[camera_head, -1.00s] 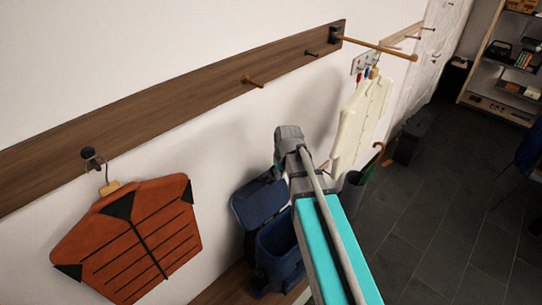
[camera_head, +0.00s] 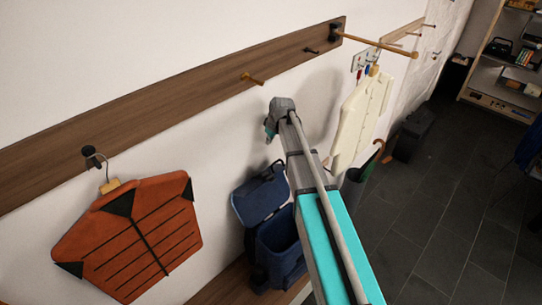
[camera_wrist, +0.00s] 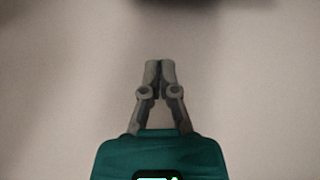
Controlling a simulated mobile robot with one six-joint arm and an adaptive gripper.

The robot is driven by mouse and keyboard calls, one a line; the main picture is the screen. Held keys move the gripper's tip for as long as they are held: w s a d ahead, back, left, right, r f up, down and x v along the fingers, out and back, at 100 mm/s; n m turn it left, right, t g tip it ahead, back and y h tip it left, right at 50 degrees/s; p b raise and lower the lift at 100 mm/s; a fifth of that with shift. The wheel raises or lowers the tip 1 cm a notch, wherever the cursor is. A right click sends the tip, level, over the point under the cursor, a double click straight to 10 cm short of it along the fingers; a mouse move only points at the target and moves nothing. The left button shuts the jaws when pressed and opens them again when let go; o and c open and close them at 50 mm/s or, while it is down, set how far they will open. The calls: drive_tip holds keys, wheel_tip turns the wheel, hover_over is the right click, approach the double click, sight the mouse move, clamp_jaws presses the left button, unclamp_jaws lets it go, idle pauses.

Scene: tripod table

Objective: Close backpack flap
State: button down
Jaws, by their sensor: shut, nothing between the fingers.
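A blue backpack (camera_head: 277,245) stands on a wooden bench against the wall in the head view. Its flap (camera_head: 260,200) is raised and tipped back toward the wall, so the top is open. My arm covers part of the backpack's right side. My gripper (camera_wrist: 160,66) is shut and empty in the wrist view, in front of the pale wall. In the head view the end of my arm is above the backpack and apart from it; the fingertips are hard to make out there. The backpack does not show clearly in the wrist view.
A wooden rail (camera_head: 180,105) with pegs runs along the wall above. An orange jacket (camera_head: 135,240) hangs at left and a cream garment (camera_head: 360,115) at right. An umbrella stand (camera_head: 354,188) is right of my arm. The dark tiled floor at right has free room.

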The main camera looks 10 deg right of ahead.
drive_tip(key=shift+f, duration=0.1)
drive_tip(key=b+x, duration=1)
drive_tip(key=shift+f, duration=0.15)
drive_tip(key=shift+s+d+r+p, duration=0.2)
drive_tip(key=shift+s+d, duration=0.35)
drive_tip(key=shift+s, duration=0.3)
drive_tip(key=shift+s+d+r+p, duration=0.1)
drive_tip(key=shift+s+d+p, duration=0.05)
drive_tip(key=shift+s+d, duration=0.55)
drive_tip(key=shift+s+a, duration=0.1)
drive_tip(key=shift+s, duration=0.05)
drive_tip(key=shift+s+a, duration=0.1)
drive_tip(key=shift+s, duration=0.1)
